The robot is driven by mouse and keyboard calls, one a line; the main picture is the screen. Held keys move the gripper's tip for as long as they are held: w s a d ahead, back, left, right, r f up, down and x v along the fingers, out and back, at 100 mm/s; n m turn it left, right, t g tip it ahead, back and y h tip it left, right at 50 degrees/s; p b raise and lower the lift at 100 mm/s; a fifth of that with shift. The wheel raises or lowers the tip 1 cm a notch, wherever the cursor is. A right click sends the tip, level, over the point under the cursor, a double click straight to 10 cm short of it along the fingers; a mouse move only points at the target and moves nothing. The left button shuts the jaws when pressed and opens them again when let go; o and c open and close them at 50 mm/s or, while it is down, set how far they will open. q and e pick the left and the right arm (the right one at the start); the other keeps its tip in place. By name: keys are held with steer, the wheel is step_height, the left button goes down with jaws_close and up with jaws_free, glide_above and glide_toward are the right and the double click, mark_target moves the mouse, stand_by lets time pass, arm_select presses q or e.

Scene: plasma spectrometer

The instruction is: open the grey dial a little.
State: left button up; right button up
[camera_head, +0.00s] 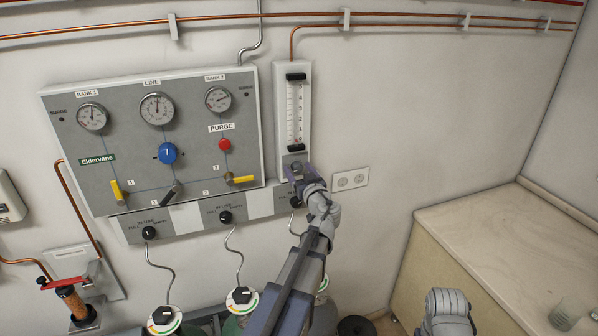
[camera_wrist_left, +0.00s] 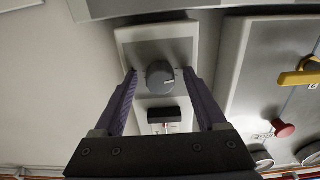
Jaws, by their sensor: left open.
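My left gripper (camera_wrist_left: 159,72) is open, with one purple finger on each side of the dial. A narrow gap seems to show between each fingertip and the dial; I cannot tell whether either touches. In the head view my left gripper (camera_head: 300,176) is at the bottom of the flow meter tube (camera_head: 295,110) and mostly hides the dial. My right gripper is not seen; only part of my right arm shows at lower right.
A grey panel (camera_head: 130,140) with gauges, a blue knob (camera_head: 167,153), a red button (camera_head: 225,144) and yellow-handled valves is just left of the flow meter. A socket (camera_head: 350,179) is to the right. Gas cylinders stand below; a counter (camera_head: 500,250) is at right.

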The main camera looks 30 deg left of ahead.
arm_select(q)
jaws_close()
stand_by(0.6)
